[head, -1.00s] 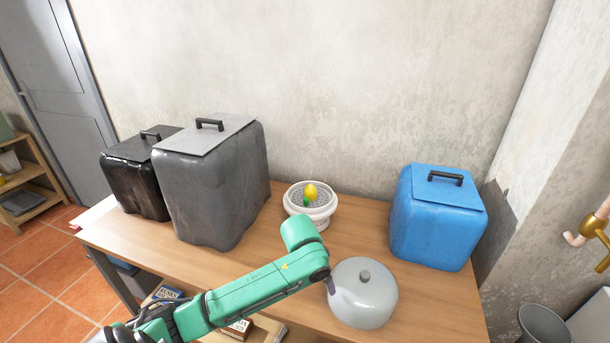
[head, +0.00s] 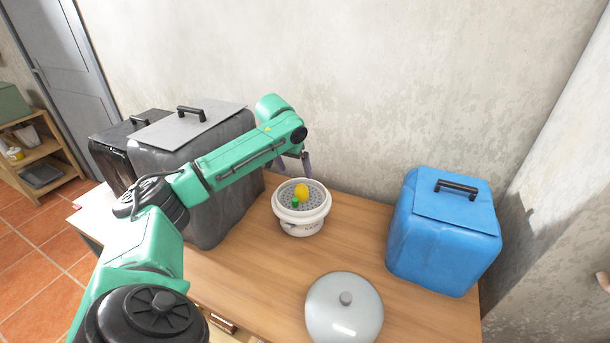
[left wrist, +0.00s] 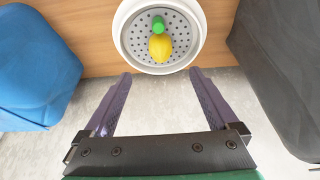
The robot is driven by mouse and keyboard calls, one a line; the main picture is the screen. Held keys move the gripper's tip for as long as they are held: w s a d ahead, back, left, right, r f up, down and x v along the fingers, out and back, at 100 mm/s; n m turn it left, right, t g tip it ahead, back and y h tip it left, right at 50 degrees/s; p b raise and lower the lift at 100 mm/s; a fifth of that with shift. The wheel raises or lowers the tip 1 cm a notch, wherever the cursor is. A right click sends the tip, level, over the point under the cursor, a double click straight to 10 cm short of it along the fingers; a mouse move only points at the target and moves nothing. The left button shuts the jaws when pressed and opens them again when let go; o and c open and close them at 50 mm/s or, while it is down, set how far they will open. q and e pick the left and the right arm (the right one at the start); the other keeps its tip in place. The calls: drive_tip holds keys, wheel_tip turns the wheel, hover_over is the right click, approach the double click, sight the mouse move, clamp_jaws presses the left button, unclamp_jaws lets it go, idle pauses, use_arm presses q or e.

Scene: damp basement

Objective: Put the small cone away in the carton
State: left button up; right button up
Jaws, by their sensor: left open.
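A yellow rounded piece (head: 302,190) and a small green piece (head: 294,202) lie on the perforated inside of a white round pot (head: 301,225); they also show in the left wrist view (left wrist: 160,47). I cannot tell whether either is the small cone. No plain carton is clear; three lidded boxes stand on the table: black (head: 110,160), grey (head: 185,120) and blue (head: 445,235). My left gripper (head: 294,165) is open and empty, just behind the pot's rim; its purple fingers (left wrist: 160,76) point toward the pot in the left wrist view. My right gripper is not in view.
A pale domed thing with a knob (head: 344,312) sits at the table's front. The wooden table (head: 350,235) is bare between pot and blue box. A concrete wall (head: 400,80) rises behind. A wooden shelf (head: 42,150) stands far left.

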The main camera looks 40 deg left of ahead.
sight(300, 187)
use_arm(q)
drive_tip(key=f, duration=0.3)
drive_tip(key=shift+s+a, duration=0.1)
drive_tip(key=shift+a, duration=0.15)
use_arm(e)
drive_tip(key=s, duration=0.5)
use_arm(q)
drive_tip(key=x, duration=0.2)
drive_tip(key=w+x, duration=0.1)
drive_tip(key=x, duration=0.2)
drive_tip(key=shift+d+p, duration=0.15)
drive_tip(key=shift+p, duration=0.25)
drive_tip(key=x, duration=0.3)
drive_tip(key=shift+w+f, duration=0.15)
drive_tip(key=shift+f, duration=0.35)
drive_tip(key=c, duration=1.4)
wheel_tip(300, 187, up, 5)
drive_tip(key=p, duration=0.5)
drive_tip(key=shift+f, duration=0.2)
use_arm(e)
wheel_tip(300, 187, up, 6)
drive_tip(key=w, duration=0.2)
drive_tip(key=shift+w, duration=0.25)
